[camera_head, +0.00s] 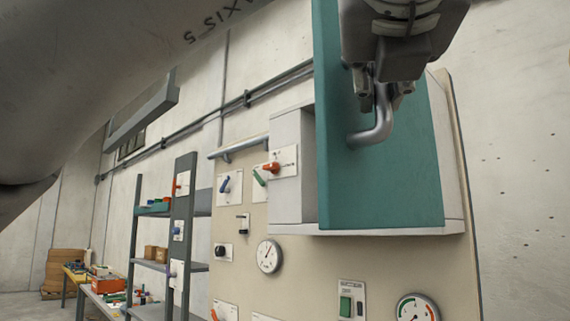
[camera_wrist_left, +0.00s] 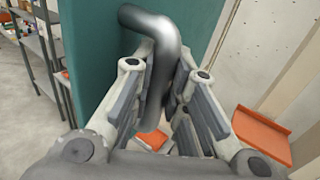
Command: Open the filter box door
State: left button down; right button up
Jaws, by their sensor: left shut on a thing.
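The filter box (camera_head: 289,165) is a light grey box on the beige panel. The gripper body hides the handle's upper part in the head view. My right gripper is not in view.
The panel (camera_head: 235,265) carries several switches, gauges (camera_head: 269,256) and a green button (camera_head: 346,306) below and left of the box. A shelf (camera_head: 180,235) and a cluttered workbench (camera_head: 105,300) stand at the left. Bare wall (camera_head: 520,180) lies right of the panel.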

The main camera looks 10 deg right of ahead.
pick_arm(q)
jog(key=shift+a+r, duration=0.15)
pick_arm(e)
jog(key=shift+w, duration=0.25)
pick_arm(q)
jog(key=c, duration=1.5)
grip_release()
jog(key=shift+c, duration=0.2)
jog(key=shift+o, duration=0.6)
jog(key=v, duration=1.2)
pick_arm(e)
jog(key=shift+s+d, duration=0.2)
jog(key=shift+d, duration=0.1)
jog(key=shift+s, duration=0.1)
